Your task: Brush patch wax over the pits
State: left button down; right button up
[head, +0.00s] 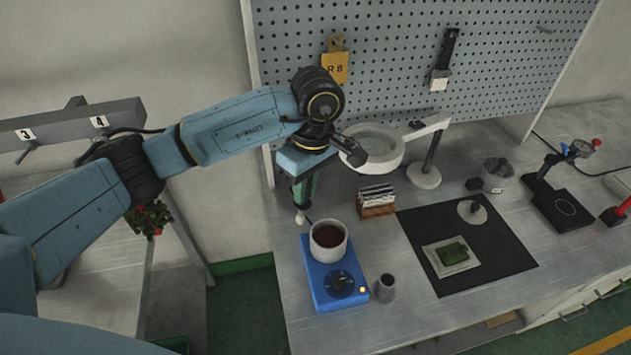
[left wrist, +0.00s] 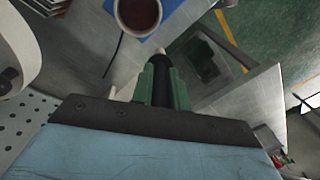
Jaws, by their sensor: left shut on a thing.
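My left gripper (head: 304,190) is shut on a brush, just behind and left of the wax pot. The brush's pale tip (head: 300,217) points down; its dark handle (left wrist: 162,82) sits between the green fingers in the left wrist view. The pot of dark red wax (head: 328,254) stands on a blue heater (head: 318,291) with a lit orange lamp. The pot also shows in the left wrist view (left wrist: 138,30). A green wax piece (head: 453,253) lies on a pale tray (head: 432,257) on the black mat (head: 500,265). Pits are too small to make out. My right gripper is out of view.
A ring magnifier lamp (head: 424,177) stands behind the pot. A round knobbed item (head: 472,211) sits on the mat. The mat's front is clear.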

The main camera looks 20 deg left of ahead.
pick_arm(q)
jog(key=n, duration=0.2)
jog(key=n+p, duration=0.1)
jog(key=n+g, duration=0.1)
jog(key=n, duration=0.1)
jog(key=shift+w+d+r+n+h+p, duration=0.15)
jog(key=shift+w+d+n+h+p, duration=0.15)
jog(key=shift+d, duration=0.1)
jog(key=n+p, duration=0.1)
jog(key=n, duration=0.1)
jog(key=shift+w+d+n, duration=0.1)
jog(key=shift+w+n, duration=0.05)
jog(key=shift+n, duration=0.25)
jog(key=f+n+h, duration=0.1)
jog(key=f+n, duration=0.1)
jog(key=n, duration=0.4)
jog(key=f+n+t+h, duration=0.1)
jog(key=f+n+h, duration=0.1)
jog(key=n, duration=0.4)
jog(key=f+n+t+h, duration=0.1)
jog(key=f+n, duration=0.3)
jog(key=n, duration=0.3)
jog(key=shift+w+d+f, duration=0.2)
jog(key=shift+w+f, duration=0.05)
jog(key=shift+f+b, duration=0.55)
jog(key=shift+f, duration=0.05)
jog(key=shift+f, duration=0.15)
dwell(0.4)
